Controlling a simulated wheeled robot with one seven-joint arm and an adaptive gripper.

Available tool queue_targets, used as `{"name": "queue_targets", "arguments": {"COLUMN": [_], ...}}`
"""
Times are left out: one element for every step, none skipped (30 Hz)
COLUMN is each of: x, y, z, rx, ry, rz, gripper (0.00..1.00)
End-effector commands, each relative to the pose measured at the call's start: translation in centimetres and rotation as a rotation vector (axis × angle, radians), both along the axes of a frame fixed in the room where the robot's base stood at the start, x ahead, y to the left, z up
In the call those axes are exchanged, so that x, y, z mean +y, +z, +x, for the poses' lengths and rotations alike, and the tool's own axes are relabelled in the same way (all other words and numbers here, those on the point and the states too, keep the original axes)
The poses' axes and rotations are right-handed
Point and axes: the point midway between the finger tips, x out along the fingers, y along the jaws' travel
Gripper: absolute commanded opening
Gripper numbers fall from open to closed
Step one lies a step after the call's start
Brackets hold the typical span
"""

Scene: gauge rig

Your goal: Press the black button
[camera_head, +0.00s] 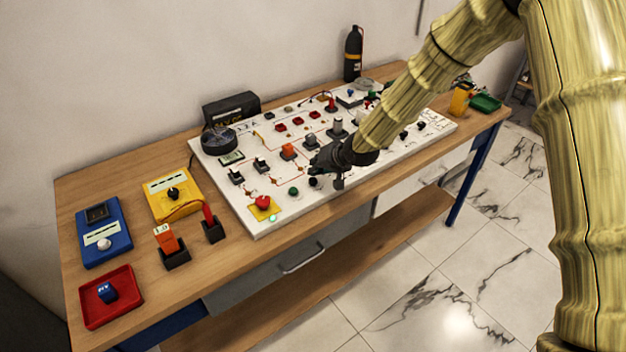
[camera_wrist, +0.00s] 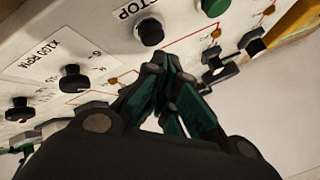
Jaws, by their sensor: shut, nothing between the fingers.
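The black button (camera_wrist: 149,32) is a round cap on the white panel (camera_wrist: 100,25), beside a label that reads as STOP. In the head view it looks to be the small dark cap (camera_head: 314,183) right of the green button (camera_head: 293,191). My gripper (camera_head: 316,168) is over the front part of the panel, close to the black button. In the wrist view my gripper (camera_wrist: 160,72) has its dark green fingers together and empty. The tips appear just below the button in the picture, with the cap fully visible. I cannot tell the exact gap to the panel.
A red mushroom button on a yellow base (camera_head: 263,203) sits at the panel's front left corner. Black knobs (camera_wrist: 73,78) and toggle switches (camera_wrist: 222,72) flank my fingers. A blue meter (camera_head: 103,232), yellow meter (camera_head: 172,193) and red tray (camera_head: 111,298) lie on the bench's left.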

Motion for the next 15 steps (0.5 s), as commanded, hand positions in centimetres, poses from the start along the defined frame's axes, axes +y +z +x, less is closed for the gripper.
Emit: {"name": "queue_targets", "arguments": {"x": [-0.01,0.00,0.00,0.01,0.00,0.01,0.02,0.02,0.02,0.03,0.03,0.04,0.04,0.04,0.03], "y": [-0.05,-0.08,-0.16,-0.23,-0.32,-0.45,-0.55,-0.64,-0.75,-0.81,-0.85,-0.86,-0.85,-0.84,-0.83], "z": [0.00,-0.01,-0.01,-0.01,-0.01,-0.01,-0.02,-0.03,-0.03,-0.03,-0.03,-0.03,-0.02,-0.02,-0.03], "rx": [0.000,0.000,0.000,0.000,0.000,0.000,0.000,0.000,0.000,0.000,0.000,0.000,0.000,0.000,0.000], "ry": [0.000,0.000,0.000,0.000,0.000,0.000,0.000,-0.001,-0.001,-0.001,-0.001,0.000,0.000,0.000,0.000], "rz": [0.000,0.000,0.000,0.000,0.000,0.000,0.000,0.001,0.001,0.001,0.001,0.000,0.000,0.000,0.000], "gripper": [0.00,0.00,0.00,0.00,0.00,0.00,0.00,0.00,0.00,0.00,0.00,0.00,0.00,0.00,0.00]}}
